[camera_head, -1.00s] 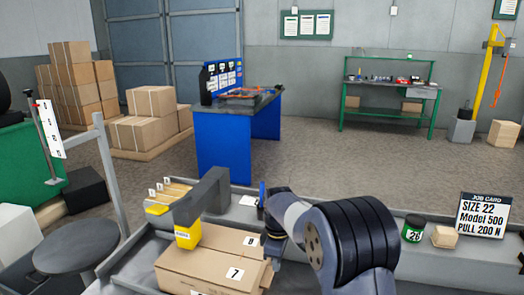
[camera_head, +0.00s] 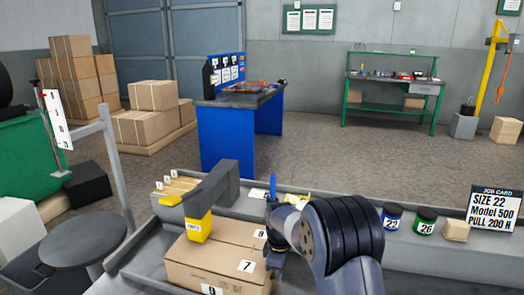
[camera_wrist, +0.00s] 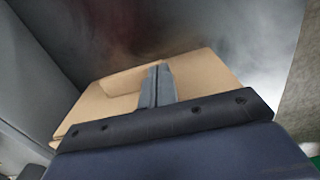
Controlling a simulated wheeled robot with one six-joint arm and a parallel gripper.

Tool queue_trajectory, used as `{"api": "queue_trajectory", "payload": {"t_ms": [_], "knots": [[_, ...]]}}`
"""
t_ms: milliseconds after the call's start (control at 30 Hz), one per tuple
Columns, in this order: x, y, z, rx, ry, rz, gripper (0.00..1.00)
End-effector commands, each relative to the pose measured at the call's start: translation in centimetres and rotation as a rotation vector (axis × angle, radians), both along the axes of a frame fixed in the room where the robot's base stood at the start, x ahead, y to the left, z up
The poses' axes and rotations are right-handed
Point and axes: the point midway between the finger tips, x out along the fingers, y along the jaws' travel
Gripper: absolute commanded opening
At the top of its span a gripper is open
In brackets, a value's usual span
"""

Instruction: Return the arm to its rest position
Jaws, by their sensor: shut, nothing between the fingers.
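My arm (camera_head: 345,232) reaches over the near bench from the bottom of the head view. My gripper (camera_wrist: 157,86) shows in the wrist view with its two grey fingers together and nothing between them. Behind the fingers in that view is a cardboard box (camera_wrist: 105,107). In the head view the box with labels 7, 8 and 9 (camera_head: 205,262) lies on the bench left of my arm. My wrist hides part of the bench and the fingertips cannot be made out there. The gap between fingers and box is unclear.
Jars labelled 22 (camera_head: 392,217) and 26 (camera_head: 425,221), a small wooden block (camera_head: 456,231) and a job card (camera_head: 493,212) stand right of my arm. A round stool (camera_head: 83,241) is at left.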

Motion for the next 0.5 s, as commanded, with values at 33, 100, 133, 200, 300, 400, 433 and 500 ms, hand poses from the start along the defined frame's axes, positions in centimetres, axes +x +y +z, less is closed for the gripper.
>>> {"api": "queue_trajectory", "payload": {"t_ms": [33,100,133,200,300,400,433,500], "knots": [[-0.2,-1.0,-0.2,0.000,-0.001,-0.005,0.00],[-0.6,-2.2,-0.2,0.000,-0.002,-0.005,0.00],[-0.8,-2.7,-0.2,0.000,-0.001,-0.006,0.00],[-1.2,-3.9,-0.2,0.000,-0.002,-0.006,0.00],[-1.8,-5.7,-0.2,0.001,-0.001,-0.006,0.00],[-2.4,-7.7,-0.3,0.000,-0.001,-0.006,0.00],[-2.6,-8.3,-0.2,0.000,-0.002,-0.006,0.00],[-3.0,-9.6,-0.3,0.000,-0.001,-0.006,0.00]]}}
